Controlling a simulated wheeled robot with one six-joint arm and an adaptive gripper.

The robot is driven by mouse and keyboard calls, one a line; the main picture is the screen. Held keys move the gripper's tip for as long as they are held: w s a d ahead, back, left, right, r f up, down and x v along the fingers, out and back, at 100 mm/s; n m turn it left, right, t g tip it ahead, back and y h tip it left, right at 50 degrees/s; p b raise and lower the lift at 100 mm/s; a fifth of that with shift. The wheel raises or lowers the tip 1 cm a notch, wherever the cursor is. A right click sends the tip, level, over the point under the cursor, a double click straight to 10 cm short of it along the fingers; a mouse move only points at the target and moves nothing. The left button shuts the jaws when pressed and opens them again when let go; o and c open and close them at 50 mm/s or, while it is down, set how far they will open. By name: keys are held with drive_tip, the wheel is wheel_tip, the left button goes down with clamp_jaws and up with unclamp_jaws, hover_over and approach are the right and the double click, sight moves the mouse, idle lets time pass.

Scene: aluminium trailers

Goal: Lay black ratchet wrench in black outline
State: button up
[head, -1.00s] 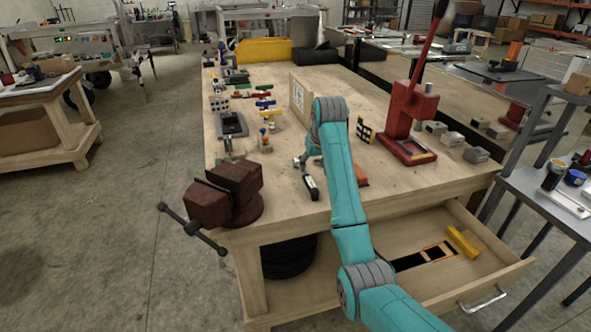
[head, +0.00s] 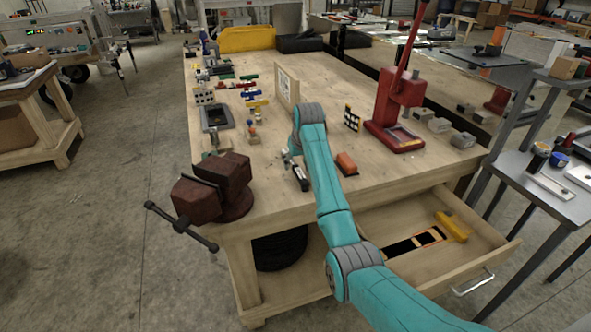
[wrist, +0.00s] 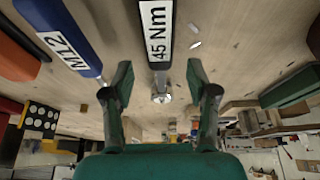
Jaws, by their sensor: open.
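The black ratchet wrench (wrist: 160,72), with a white "45 Nm" label on its dark handle, lies on the wooden bench in the wrist view. Its metal end points down the picture. In the head view its handle (head: 301,178) shows just left of my arm. My gripper (wrist: 159,80) is open, with its green fingers on either side of the wrench and apart from it. In the head view my arm hides most of the gripper. The black outline (head: 399,248) is a dark patch in the open drawer (head: 482,262) under the bench.
A blue "M12" tool (wrist: 72,38) lies left of the wrench in the wrist view. An orange object (head: 347,163) sits right of my arm. A yellow object (head: 453,228) and an orange-edged patch (head: 429,237) are in the drawer. A dark red vise (head: 213,188) stands at the near left corner.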

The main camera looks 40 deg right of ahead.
drive_tip(key=shift+x, duration=0.75)
clamp_jaws()
drive_tip(key=shift+r, duration=0.1)
drive_tip(key=shift+r, duration=0.1)
